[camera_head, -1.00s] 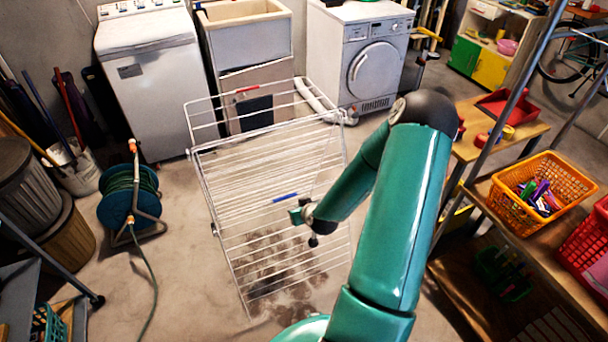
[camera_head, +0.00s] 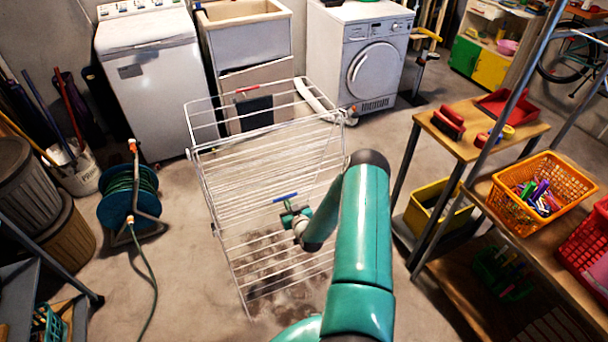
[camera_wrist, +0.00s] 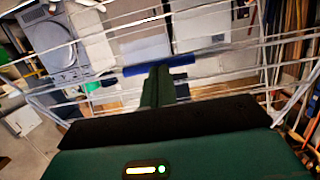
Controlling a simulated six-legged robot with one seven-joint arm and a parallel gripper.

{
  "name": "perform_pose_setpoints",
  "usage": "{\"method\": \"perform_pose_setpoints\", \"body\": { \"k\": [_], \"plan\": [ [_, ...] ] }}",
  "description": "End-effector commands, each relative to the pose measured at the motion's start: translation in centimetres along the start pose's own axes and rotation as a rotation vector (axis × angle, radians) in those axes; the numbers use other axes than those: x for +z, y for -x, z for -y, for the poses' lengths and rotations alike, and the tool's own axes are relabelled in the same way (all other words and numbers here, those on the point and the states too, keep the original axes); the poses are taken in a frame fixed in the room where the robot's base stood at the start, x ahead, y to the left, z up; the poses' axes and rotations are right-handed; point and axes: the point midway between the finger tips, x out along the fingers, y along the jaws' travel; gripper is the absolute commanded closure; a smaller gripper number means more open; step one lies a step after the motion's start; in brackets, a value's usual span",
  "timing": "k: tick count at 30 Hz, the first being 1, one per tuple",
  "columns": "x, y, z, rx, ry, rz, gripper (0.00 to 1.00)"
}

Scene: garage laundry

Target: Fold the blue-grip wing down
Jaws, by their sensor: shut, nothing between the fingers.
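The white wire drying rack (camera_head: 222,262) stands on the floor in the middle of the head view. The blue grip (camera_head: 285,198) is a short blue sleeve on a bar of its near wing. My gripper (camera_head: 291,213) is right at this grip, just below it in the picture. In the wrist view, the blue grip (camera_wrist: 183,62) lies across the tips of my shut fingers (camera_wrist: 160,82), which hold nothing. I cannot tell whether the fingers touch it. A red grip (camera_head: 247,89) is on the rack's far side.
A washing machine (camera_head: 150,80), a sink cabinet (camera_head: 245,45) and a dryer (camera_head: 365,60) stand behind the rack. A hose reel (camera_head: 130,195) is to the left. A workbench with an orange basket (camera_head: 545,210) is to the right. Some floor is clear left of the rack.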

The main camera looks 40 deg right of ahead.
Motion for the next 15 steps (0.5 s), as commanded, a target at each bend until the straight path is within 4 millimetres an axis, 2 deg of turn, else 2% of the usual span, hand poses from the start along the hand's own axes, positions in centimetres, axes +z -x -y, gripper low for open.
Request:
{"method": "perform_pose_setpoints", "body": {
  "k": [6, 15],
  "plan": [
    [0.4, -1.3, 0.0, 0.001, 0.000, 0.003, 1.00],
    [0.5, -1.5, -0.1, 0.002, 0.000, 0.005, 1.00]
  ]
}}
